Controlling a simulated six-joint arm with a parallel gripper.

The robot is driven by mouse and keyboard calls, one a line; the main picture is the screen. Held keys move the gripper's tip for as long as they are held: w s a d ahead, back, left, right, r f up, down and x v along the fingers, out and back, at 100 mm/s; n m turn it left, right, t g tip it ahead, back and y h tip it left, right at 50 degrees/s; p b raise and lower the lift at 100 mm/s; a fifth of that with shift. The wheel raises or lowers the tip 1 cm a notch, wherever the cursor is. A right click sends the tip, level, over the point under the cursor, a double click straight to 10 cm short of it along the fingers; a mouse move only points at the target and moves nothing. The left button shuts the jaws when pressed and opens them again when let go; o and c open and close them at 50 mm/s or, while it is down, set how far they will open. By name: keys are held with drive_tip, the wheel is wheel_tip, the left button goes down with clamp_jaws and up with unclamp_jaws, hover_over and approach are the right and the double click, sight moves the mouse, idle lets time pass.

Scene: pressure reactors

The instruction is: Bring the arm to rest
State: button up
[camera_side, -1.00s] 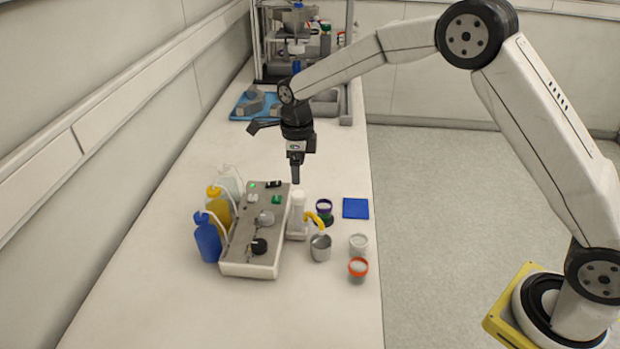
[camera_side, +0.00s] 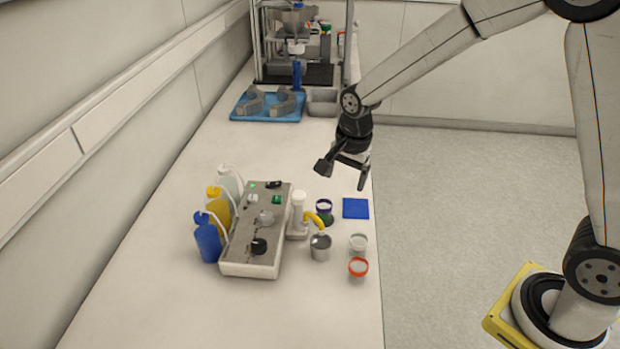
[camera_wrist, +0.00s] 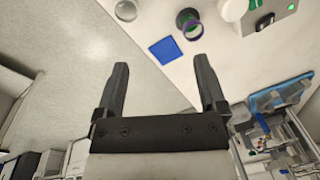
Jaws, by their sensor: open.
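My gripper (camera_side: 343,178) hangs in the air above the right edge of the bench, beyond the blue square pad (camera_side: 355,208). In the wrist view my gripper (camera_wrist: 160,78) has its two fingers wide apart with nothing between them. The blue pad (camera_wrist: 165,50) shows past the fingertips there, lying flat on the bench, with the purple-rimmed jar (camera_wrist: 190,24) close by. My gripper is apart from everything on the bench.
The reactor box (camera_side: 256,235) stands mid-bench, with blue (camera_side: 207,240), yellow (camera_side: 219,207) and clear bottles at its left. A metal cup (camera_side: 320,248), a white-rimmed jar (camera_side: 358,243) and an orange-rimmed jar (camera_side: 358,268) stand at its right. A blue tray (camera_side: 240,112) and rack stand behind.

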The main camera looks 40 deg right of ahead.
drive_tip(key=s+d+f+n+t, duration=0.1)
drive_tip(key=s+d+n, duration=0.1)
drive_tip(key=s+n, duration=1.1)
drive_tip(key=shift+s+d+n, duration=0.35)
drive_tip(key=shift+s+n, duration=0.05)
drive_tip(key=shift+s, duration=0.45)
